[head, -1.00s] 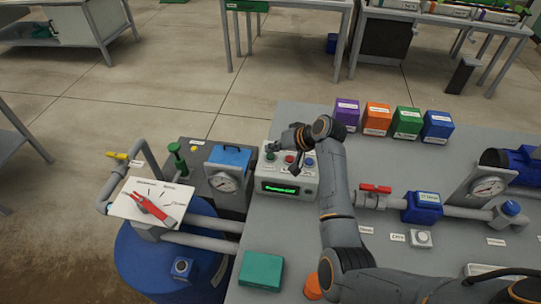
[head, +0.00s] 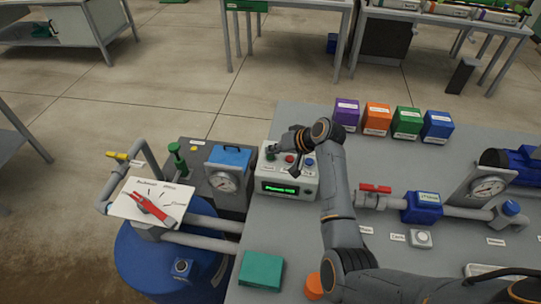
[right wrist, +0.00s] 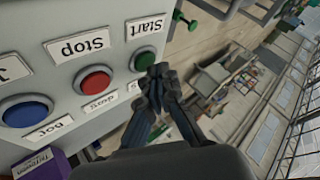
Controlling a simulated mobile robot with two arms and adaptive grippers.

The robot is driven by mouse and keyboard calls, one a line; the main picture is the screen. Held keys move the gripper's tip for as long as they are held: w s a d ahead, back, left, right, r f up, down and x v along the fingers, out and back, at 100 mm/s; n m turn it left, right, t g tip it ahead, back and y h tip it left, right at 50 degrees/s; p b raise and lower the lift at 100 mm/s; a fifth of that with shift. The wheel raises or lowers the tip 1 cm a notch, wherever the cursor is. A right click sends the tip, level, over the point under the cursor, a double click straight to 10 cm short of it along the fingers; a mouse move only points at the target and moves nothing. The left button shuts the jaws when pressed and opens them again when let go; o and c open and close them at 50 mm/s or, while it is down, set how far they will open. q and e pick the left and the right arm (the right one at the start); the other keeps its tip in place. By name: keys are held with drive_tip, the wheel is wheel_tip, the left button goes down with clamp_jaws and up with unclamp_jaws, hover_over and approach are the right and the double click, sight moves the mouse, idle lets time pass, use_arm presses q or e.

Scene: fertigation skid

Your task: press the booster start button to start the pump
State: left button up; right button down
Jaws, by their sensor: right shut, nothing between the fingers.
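The control box (head: 286,189) is pale grey with a lit green display (head: 279,188) whose text is too small to read surely. In the right wrist view its face has a green button (right wrist: 143,57) labelled "Start", a red button (right wrist: 95,81) labelled "Stop" and a blue button (right wrist: 24,112). My right gripper (right wrist: 158,71) is shut and empty, its fingertips right beside the green button's edge. I cannot tell whether they touch it. In the head view my right gripper (head: 274,148) is above the box's left part and partly hides the buttons. My left gripper is not in view.
A gauge block (head: 225,180) and a white panel with a red lever (head: 149,206) stand left of the box. Purple, orange, green and blue blocks (head: 407,122) stand behind right. A red-handled valve (head: 375,189) and pipe lie right of my arm. A teal block (head: 261,270) lies in front.

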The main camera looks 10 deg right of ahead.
sight(273, 157)
drive_tip(key=shift+f, duration=0.45)
idle(0.4)
drive_tip(key=shift+r, duration=0.1)
drive_tip(key=shift+r+p, duration=0.75)
drive_tip(key=shift+p, duration=0.1)
drive_tip(key=shift+r, duration=0.1)
wheel_tip(273, 157, up, 5)
drive_tip(key=p, duration=0.5)
idle(0.8)
